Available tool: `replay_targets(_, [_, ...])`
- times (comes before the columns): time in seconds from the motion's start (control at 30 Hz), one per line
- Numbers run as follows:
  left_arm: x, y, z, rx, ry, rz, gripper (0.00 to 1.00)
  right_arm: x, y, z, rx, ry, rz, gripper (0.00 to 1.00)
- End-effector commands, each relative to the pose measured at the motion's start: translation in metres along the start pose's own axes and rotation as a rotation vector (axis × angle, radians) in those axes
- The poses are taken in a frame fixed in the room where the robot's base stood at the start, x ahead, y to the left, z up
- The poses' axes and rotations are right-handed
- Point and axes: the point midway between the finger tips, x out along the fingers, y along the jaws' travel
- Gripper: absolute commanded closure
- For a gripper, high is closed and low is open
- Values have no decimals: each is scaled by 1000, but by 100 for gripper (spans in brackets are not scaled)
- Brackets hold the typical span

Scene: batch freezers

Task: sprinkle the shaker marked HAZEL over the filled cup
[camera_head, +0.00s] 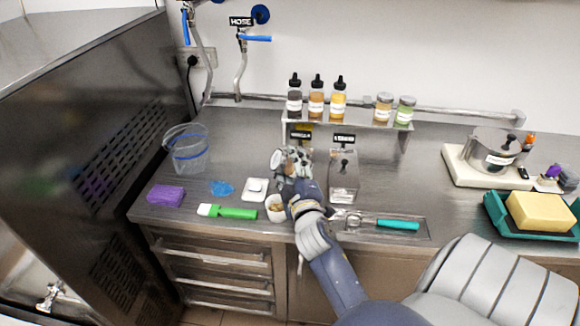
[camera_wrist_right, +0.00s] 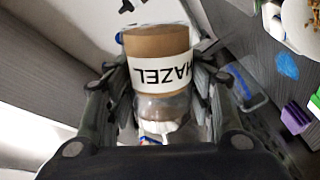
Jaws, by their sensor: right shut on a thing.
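My right gripper (camera_head: 292,160) is shut on the HAZEL shaker (camera_wrist_right: 158,75), which has a clear body, brown contents and a white label. In the right wrist view the shaker sits between the fingers and its label reads upside down. I cannot make out the shaker or its tilt in the head view. The small white filled cup (camera_head: 275,208) stands at the counter's front, just left of my right forearm and partly hidden by it. In the right wrist view the cup (camera_wrist_right: 303,22) shows at the top right corner, apart from the shaker. My left gripper is out of view.
A shelf (camera_head: 350,120) with several bottles and two other shakers stands at the back. A green spatula (camera_head: 228,212), a white scale (camera_head: 255,189) and a purple block (camera_head: 166,195) lie left of the cup. A teal-handled scoop (camera_head: 397,225) lies right.

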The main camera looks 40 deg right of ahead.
Motion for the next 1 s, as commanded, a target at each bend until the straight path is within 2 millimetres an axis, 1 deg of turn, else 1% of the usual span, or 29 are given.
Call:
replay_targets(0.03, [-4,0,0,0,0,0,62,0,4,-2,27,0,1,76])
replay_targets(0.13, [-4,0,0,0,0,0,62,0,5,-3,60,1,2,76])
replay_targets(0.43, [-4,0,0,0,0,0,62,0,5,-3,69,2,1,76])
replay_targets(0.53, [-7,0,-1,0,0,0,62,0,8,-5,99,2,2,76])
replay_targets(0.8, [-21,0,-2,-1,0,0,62,0,20,-13,311,1,2,76])
replay_targets(1.0, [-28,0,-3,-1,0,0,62,0,26,-16,440,1,1,76])
